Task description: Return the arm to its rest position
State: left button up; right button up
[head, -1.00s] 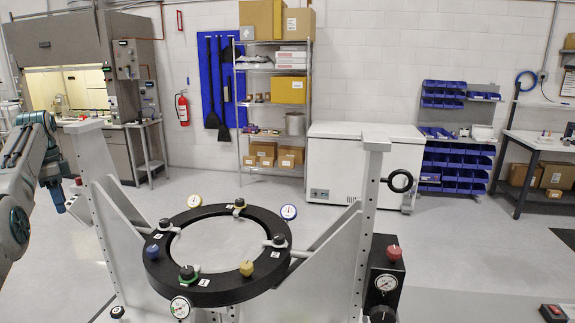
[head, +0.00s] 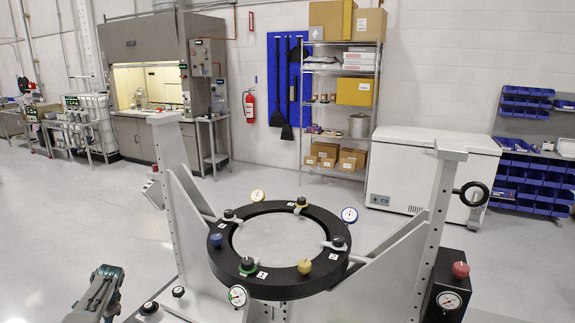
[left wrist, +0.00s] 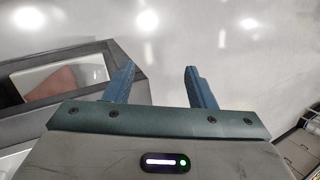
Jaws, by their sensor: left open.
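My left gripper (left wrist: 160,70) is open in the left wrist view. Its two blue fingers stand apart with only pale, shiny floor between them, and nothing is held. In the head view part of my left arm (head: 98,293) shows low at the left, left of the mirror fixture and apart from it; the fingers cannot be made out there. The mirror fixture's black ring (head: 225,268) sits between two light grey uprights, with several coloured knobs and small gauges around it. My right gripper is in neither view.
A black box with a red knob and gauge (head: 447,290) is at the fixture's right. A white chest freezer (head: 425,175), shelving (head: 340,110) and a fume hood (head: 150,60) stand along the back. The floor (head: 70,220) left of the fixture is clear. A dark-edged box shape (left wrist: 55,78) lies left in the wrist view.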

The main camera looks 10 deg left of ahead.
pick_arm(q)
jog(key=s+a+f+n+y, duration=0.1)
jog(key=s+a+f+y, duration=0.1)
jog(key=s+f, duration=1.85)
jog(key=s+d+f+t, duration=0.1)
jog(key=s+f, duration=0.3)
jog(key=s, duration=1)
jog(key=s+d+f+t, duration=0.1)
jog(key=s+f, duration=0.3)
jog(key=s, duration=0.9)
jog(key=s+d+f+n+h, duration=0.15)
jog(key=d+f, duration=0.35)
jog(key=d, duration=1)
jog(key=s+d+f+n+h+b, duration=0.1)
jog(key=s+d+f+h, duration=0.3)
jog(key=d, duration=1)
jog(key=w+d+f+n+h, duration=0.1)
jog(key=d+f, duration=0.6)
jog(key=d, duration=0.8)
notch_tip(320, 180, down, 9)
jog(key=a+b, duration=0.1)
jog(key=b, duration=0.8)
jog(key=shift+m, duration=0.35)
